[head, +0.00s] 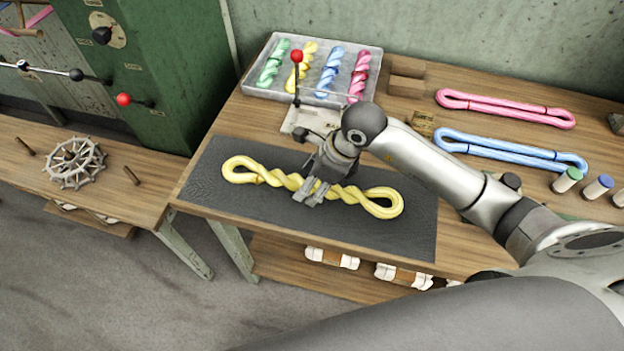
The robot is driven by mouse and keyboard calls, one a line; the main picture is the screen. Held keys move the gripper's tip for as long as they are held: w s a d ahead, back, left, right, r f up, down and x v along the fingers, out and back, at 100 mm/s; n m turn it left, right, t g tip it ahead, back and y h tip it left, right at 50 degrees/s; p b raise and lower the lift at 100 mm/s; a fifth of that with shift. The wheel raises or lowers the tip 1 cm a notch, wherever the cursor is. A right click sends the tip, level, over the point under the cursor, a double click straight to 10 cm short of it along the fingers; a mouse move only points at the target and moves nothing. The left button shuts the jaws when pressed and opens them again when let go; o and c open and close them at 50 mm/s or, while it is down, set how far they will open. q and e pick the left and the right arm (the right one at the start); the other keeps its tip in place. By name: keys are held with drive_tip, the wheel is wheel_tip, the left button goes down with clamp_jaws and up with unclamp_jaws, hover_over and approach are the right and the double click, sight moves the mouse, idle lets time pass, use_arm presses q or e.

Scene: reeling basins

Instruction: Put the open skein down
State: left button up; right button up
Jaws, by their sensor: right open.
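A yellow skein (376,201) lies on the dark mat (225,204), twisted along its middle with an open loop at each end. My right gripper (312,194) is over the middle of the skein, its fingers open and close to the twisted strands. Whether the fingers touch the skein is hard to tell, and they hide a short part of it. A pink skein (505,107) and a blue skein (510,151) lie as long untwisted loops on the table at the right. My left gripper is not in the picture.
A grey tray (262,92) at the back holds several twisted skeins. A lever with a red knob (297,57) rises between tray and mat. Wooden blocks (406,77) and several capped bobbins (567,181) stand further right. A green cabinet (165,60) is at the left.

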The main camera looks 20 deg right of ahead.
drive_tip(key=shift+r, duration=0.25)
drive_tip(key=b+v, duration=0.1)
drive_tip(key=v, duration=1)
drive_tip(key=shift+d+r, duration=0.15)
drive_tip(key=shift+r, duration=0.2)
drive_tip(key=shift+s, duration=0.15)
